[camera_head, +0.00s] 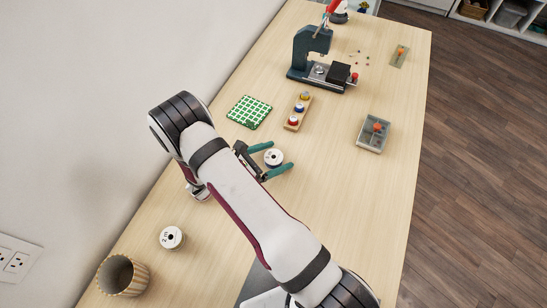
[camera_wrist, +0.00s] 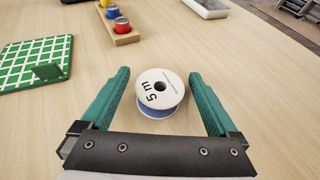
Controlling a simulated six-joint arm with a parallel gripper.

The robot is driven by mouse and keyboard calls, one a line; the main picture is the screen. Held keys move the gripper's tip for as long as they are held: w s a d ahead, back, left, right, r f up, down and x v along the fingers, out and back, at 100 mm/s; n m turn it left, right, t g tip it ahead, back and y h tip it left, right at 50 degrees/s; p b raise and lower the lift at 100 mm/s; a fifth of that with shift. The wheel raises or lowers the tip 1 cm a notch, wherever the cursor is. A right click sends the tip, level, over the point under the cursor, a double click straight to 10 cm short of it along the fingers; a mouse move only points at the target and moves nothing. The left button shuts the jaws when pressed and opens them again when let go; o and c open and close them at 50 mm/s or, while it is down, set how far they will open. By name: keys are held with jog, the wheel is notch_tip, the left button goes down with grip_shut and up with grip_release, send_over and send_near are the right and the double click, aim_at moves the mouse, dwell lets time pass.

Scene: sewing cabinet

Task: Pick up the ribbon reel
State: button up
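A white ribbon reel (camera_head: 275,155) with a dark centre hole stands flat on the table. In the wrist view the reel (camera_wrist: 160,88) reads "5 m" on top and shows blue ribbon below its rim. My gripper (camera_head: 269,159) is open, with green fingers on either side of the reel. In the wrist view my gripper (camera_wrist: 159,75) shows a gap between each finger and the reel. A second white reel (camera_head: 171,238), marked "2 m", stands on the table at the lower left, apart from my gripper.
A green checked pad (camera_head: 249,112) and a wooden holder with coloured spools (camera_head: 298,112) lie beyond the reel. A grey tray (camera_head: 373,133) is to the right, a dark press (camera_head: 318,60) farther back. A ribbed cup (camera_head: 122,275) stands near the wall. The table right of the reel is clear.

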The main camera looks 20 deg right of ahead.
jog(key=c, duration=1.2)
jog(key=shift+r, duration=0.1)
